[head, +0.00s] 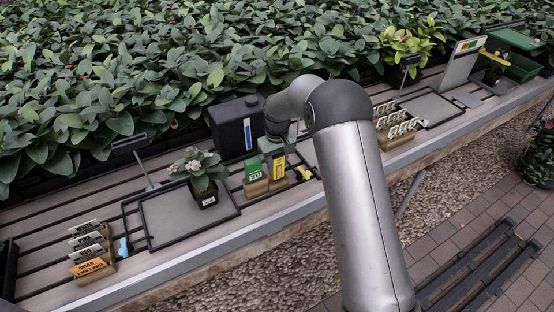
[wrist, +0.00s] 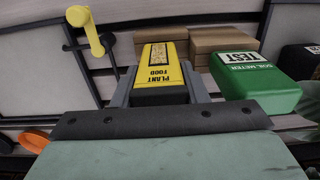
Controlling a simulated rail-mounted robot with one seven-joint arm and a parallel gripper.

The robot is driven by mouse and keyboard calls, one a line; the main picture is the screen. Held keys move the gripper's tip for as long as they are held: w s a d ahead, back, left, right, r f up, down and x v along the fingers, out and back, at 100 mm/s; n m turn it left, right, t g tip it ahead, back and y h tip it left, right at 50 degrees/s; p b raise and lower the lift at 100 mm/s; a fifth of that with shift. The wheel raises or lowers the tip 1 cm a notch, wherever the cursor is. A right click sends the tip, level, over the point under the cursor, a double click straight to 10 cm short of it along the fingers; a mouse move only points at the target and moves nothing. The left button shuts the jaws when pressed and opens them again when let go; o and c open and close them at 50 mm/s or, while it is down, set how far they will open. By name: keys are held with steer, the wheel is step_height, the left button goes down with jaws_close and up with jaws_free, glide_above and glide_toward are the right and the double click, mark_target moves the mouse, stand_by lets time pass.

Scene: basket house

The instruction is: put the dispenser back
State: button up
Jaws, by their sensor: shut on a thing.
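The dispenser is a yellow and black box labelled "PLANT FOOD" (wrist: 160,68). It also shows in the head view (head: 278,166), upright beside a green box. My gripper (wrist: 162,88) is shut on it, with one grey finger on each side. In the head view my gripper (head: 275,147) comes at it from above and behind, partly hidden by my arm. A wooden holder (head: 279,184) shows below the dispenser; I cannot tell whether the dispenser rests in it or is just above it.
The green soil meter box (wrist: 256,78) stands close on the right in the wrist view. A yellow-handled tool (wrist: 86,32) is on the left there. A black canister (head: 236,128) and a potted plant (head: 199,172) stand nearby on the slatted bench (head: 160,270).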

steer(key=shift+f, duration=0.1)
stand_by(0.3)
steer(key=o, duration=0.9)
steer(key=shift+o, duration=0.2)
step_height(320, 180, up, 17)
steer(key=b, duration=0.2)
steer(key=s+d+r+m, duration=0.1)
steer(key=s+d+r, duration=0.3)
steer(key=s+d, duration=0.3)
steer(key=s+d+f+m, duration=0.1)
steer(key=s+d+f, duration=0.1)
steer(key=s, duration=0.8)
steer(key=s+d+f+m, duration=0.2)
steer(key=s+d, duration=0.3)
steer(key=s, duration=0.5)
steer(key=s+d+f+m, duration=0.2)
steer(key=s+d, duration=0.1)
steer(key=s, duration=0.7)
steer(key=shift+d, duration=0.2)
